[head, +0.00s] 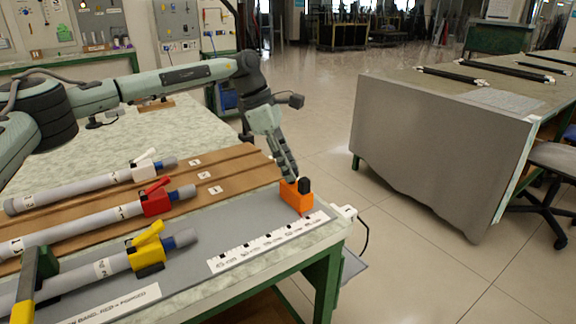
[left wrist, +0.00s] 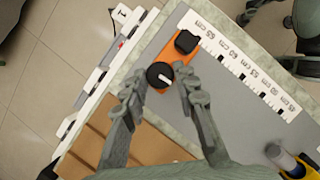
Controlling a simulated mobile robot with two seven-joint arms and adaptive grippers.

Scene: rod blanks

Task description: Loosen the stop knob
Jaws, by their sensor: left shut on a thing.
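The orange stop block (head: 297,199) sits at the right end of the grey bench strip, beside the printed scale. In the left wrist view the stop block (left wrist: 152,142) carries a round black stop knob (left wrist: 160,75) with a white pointer line, and a black square piece (left wrist: 187,41) at its far end. My left gripper (head: 289,178) reaches down onto the block from above. In the left wrist view its fingers (left wrist: 161,88) stand on both sides of the knob, shut on it. In the head view the fingers mostly hide the knob.
Grey rods with white, red (head: 156,198) and yellow (head: 148,250) clamps lie to the left on the bench. The scale strip (head: 268,243) runs in front of the block. The bench edge is close on the right, with open floor beyond.

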